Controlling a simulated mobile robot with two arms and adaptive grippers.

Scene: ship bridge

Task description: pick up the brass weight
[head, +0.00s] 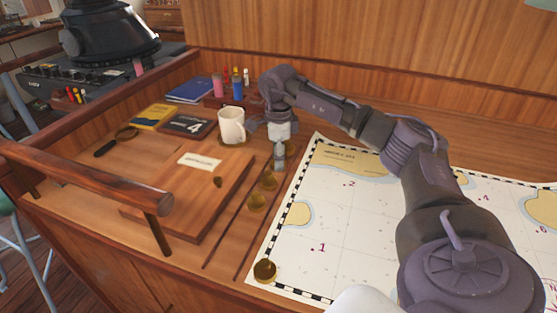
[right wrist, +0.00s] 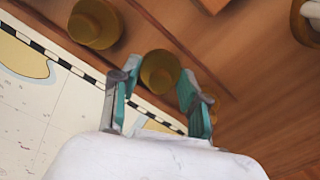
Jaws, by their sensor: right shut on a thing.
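Two more brass weights (head: 268,180) (head: 256,203) stand in a row towards me; one shows in the right wrist view (right wrist: 95,22). Another brass weight (head: 265,270) sits on the chart's near corner. My left gripper is not in view.
A white mug (head: 232,125) stands close left of the gripper. A wooden board (head: 215,210) with a label lies left of the weights. The chart (head: 345,235) is flat and mostly clear.

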